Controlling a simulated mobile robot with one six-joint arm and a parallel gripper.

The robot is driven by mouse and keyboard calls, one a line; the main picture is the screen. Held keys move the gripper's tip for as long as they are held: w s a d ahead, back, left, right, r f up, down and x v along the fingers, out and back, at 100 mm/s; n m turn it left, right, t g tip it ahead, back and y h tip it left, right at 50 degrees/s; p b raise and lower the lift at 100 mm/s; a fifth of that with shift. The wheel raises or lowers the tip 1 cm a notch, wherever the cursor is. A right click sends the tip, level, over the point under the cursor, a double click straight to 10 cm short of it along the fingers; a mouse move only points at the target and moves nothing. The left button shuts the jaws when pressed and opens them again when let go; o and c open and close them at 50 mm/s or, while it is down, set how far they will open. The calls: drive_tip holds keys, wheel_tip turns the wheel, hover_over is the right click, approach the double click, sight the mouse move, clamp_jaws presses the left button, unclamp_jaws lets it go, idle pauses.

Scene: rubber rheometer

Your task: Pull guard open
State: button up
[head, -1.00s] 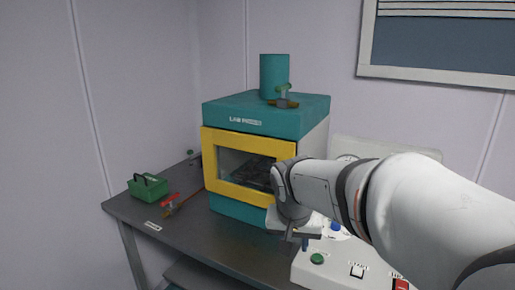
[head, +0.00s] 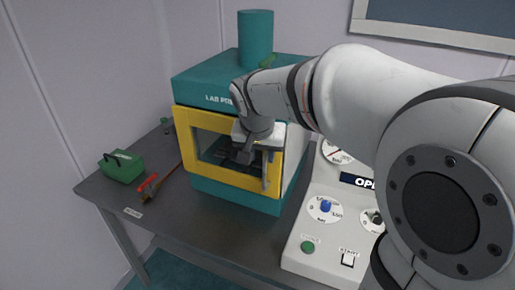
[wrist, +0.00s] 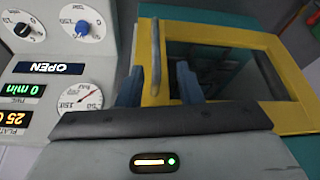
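The guard (head: 232,184) is a yellow frame with a dark window on the front of the teal press; it looks closed. It also fills the right of the wrist view (wrist: 262,118). Its grey upright bar handle (head: 267,172) is on the frame's right side. My gripper (wrist: 160,84) is open at the guard's front. In the wrist view, its two blue fingers stand apart on either side of the handle (wrist: 155,50), with gaps visible. In the head view, my gripper partly covers the window's right part and the handle's top.
The control panel (head: 328,236) with dials and buttons stands right of the press. The table in front of the guard is clear.

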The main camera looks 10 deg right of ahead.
sight(264, 165)
drive_tip(key=x, duration=0.6)
drive_tip(key=shift+d+p, duration=0.15)
drive_tip(key=shift+p, duration=0.25)
drive_tip(key=shift+d+f, duration=0.1)
drive_tip(key=shift+f, duration=0.2)
drive_tip(key=shift+c, duration=0.5)
clamp_jaws()
